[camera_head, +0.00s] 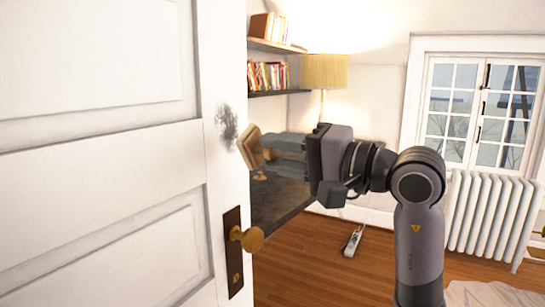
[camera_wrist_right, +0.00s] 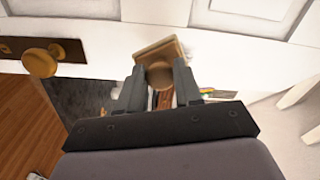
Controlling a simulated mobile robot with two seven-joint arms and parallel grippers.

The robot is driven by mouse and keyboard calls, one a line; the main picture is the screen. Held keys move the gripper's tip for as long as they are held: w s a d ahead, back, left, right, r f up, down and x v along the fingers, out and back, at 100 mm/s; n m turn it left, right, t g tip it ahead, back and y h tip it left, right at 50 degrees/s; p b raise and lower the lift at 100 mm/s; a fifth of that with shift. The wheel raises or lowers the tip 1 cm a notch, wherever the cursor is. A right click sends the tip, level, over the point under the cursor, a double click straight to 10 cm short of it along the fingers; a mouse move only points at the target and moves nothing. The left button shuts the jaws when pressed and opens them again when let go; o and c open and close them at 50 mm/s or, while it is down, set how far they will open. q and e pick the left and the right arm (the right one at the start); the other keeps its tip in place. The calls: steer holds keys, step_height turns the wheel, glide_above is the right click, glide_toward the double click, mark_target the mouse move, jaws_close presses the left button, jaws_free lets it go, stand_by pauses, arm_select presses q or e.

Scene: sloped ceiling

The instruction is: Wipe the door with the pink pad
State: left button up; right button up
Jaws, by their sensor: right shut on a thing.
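The white panelled door (camera_head: 90,120) fills the left of the head view, with a dark grey smudge (camera_head: 227,124) near its edge, above the handle. My right gripper (camera_head: 270,152) is shut on the pad (camera_head: 250,147), which looks tan rather than pink. The pad is in front of the door's edge, just right of and below the smudge; I cannot tell whether it touches the door. In the right wrist view the pad (camera_wrist_right: 158,50) sits between the fingertips, in front of the door (camera_wrist_right: 100,40). My left gripper is not in view.
A brass knob (camera_head: 252,239) on a dark plate (camera_head: 233,255) sticks out below the pad. Beyond the door are wall shelves (camera_head: 275,46), a lamp (camera_head: 324,71), a white radiator (camera_head: 490,215) and a window (camera_head: 480,110). The wooden floor (camera_head: 310,265) shows some free room.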

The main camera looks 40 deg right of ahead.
mark_target(257, 150)
steer(key=shift+w+a+r+p, duration=0.2)
steer(key=shift+w+p, duration=0.1)
steer(key=shift+w, duration=0.3)
steer(key=shift+p+x, duration=0.35)
steer(key=shift+x, duration=0.6)
steer(key=shift+w+a+f, duration=0.1)
steer(key=shift+w+a, duration=0.15)
steer(key=shift+w, duration=0.45)
steer(key=shift+w+a+p, duration=0.2)
steer(key=shift+w+p, duration=0.1)
steer(key=shift+w, duration=0.2)
steer(key=shift+f, duration=0.1)
steer(key=shift+w, duration=0.1)
steer(key=shift+x, duration=1.4)
